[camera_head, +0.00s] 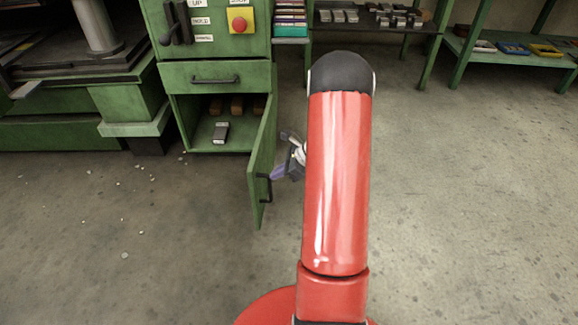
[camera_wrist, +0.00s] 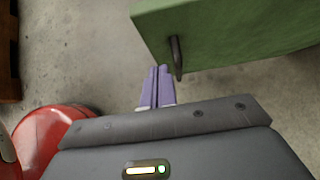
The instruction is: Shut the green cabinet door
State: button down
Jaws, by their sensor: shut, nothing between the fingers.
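The green cabinet door (camera_head: 262,165) stands open, swung out toward me from the right side of the green cabinet's lower compartment. A dark handle (camera_head: 266,186) is on its right-hand face. My gripper (camera_head: 276,173) is just right of the door, close to the handle, and partly hidden behind my red arm. In the wrist view, the purple fingers of my gripper (camera_wrist: 157,72) are together and empty. The green door (camera_wrist: 235,30) is ahead and to the right, with its dark handle (camera_wrist: 176,58) just right of the fingertips. I cannot tell whether they touch.
The open compartment holds a grey block (camera_head: 220,132) and several brown pieces. A closed drawer (camera_head: 216,77) is above it, under a panel with a red button (camera_head: 239,25). Shelves with metal parts stand behind. The floor in front of the door is clear apart from small debris.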

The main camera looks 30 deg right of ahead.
aim_at(255, 178)
jog(key=shift+w+a+f, duration=0.15)
jog(key=shift+w+a, duration=0.6)
jog(key=shift+a, duration=0.15)
jog(key=shift+w+a+f, duration=0.15)
jog(key=shift+w+a, duration=0.6)
jog(key=shift+a, duration=0.1)
jog(key=shift+a, duration=0.1)
